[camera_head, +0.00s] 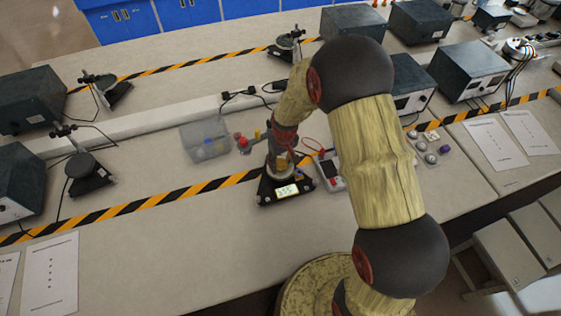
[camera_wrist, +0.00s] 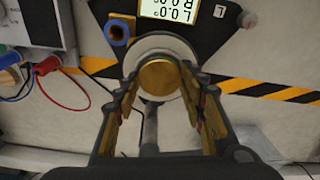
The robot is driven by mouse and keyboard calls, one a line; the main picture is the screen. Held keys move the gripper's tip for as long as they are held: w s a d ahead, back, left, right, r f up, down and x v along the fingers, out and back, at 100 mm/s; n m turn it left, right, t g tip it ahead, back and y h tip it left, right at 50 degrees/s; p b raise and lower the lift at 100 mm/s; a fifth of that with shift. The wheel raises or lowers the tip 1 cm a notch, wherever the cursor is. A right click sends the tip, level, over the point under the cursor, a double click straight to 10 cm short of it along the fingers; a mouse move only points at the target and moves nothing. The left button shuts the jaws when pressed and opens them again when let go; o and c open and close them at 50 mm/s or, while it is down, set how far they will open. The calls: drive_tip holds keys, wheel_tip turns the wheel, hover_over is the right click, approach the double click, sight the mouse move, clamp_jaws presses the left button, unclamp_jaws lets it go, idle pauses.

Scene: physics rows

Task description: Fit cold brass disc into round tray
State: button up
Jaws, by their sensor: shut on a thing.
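The brass disc (camera_wrist: 160,76) is a round, dull gold piece between my fingertips in the wrist view. My gripper (camera_wrist: 158,80) is shut on it, with a finger at either side. In the head view my gripper (camera_head: 281,160) is over a black stand with a small lit display (camera_head: 287,190). The round tray (camera_wrist: 168,44) is a pale grey dish on that stand, just beyond and partly behind the disc. The disc overlaps the tray in the wrist view; I cannot tell whether they touch. My arm and fingers hide much of this spot in the head view.
A clear box (camera_head: 206,138) with blue items is left of the stand. A meter (camera_head: 329,171) with red leads stands close on its right. Striped tape (camera_head: 140,208) crosses the bench. Dark instrument boxes stand at the back and left. The front bench is clear.

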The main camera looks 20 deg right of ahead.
drive_tip(key=o, duration=1.5)
drive_tip(key=shift+o, duration=0.2)
drive_tip(key=shift+f, duration=0.1)
drive_tip(key=shift+r+p, duration=2.1)
drive_tip(key=shift+r, duration=1.45)
